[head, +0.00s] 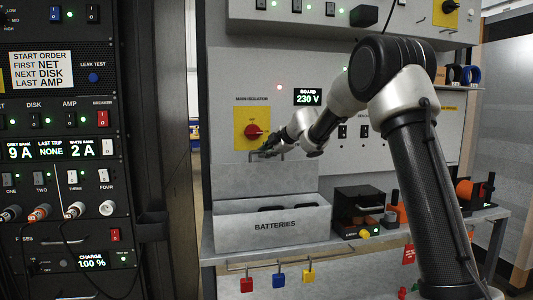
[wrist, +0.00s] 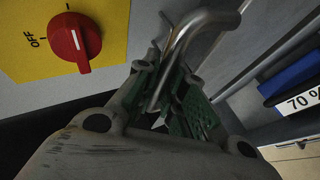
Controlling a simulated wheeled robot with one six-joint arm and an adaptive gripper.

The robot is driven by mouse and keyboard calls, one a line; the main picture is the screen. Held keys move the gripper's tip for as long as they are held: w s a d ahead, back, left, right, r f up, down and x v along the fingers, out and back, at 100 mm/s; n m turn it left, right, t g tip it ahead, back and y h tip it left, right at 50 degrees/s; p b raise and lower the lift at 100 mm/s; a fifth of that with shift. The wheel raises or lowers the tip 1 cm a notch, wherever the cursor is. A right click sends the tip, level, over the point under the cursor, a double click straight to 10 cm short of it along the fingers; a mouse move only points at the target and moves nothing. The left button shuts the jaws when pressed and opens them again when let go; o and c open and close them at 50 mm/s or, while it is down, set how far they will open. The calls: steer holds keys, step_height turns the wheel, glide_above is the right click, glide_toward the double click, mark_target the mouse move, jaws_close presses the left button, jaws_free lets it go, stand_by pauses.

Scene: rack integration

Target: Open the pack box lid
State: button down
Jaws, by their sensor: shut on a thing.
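The grey pack box (head: 272,240), marked BATTERIES, stands on the bench. Its grey lid (head: 262,181) is raised, standing about upright at the back of the box. Two dark shapes show inside the open box. My gripper (head: 268,151) is at the lid's top edge. In the wrist view, the green-padded fingers of my gripper (wrist: 172,100) are shut on the bent metal lid handle (wrist: 190,40). A blue battery with a 70 % label (wrist: 290,85) shows at the right there.
A black case (head: 358,207) stands right of the box. A dark rack (head: 65,130) fills the left.

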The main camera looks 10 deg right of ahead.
steer(key=shift+w+a+r, duration=0.1)
stand_by(0.3)
steer(key=c, duration=1.5)
jaws_free()
steer(key=v, duration=1.2)
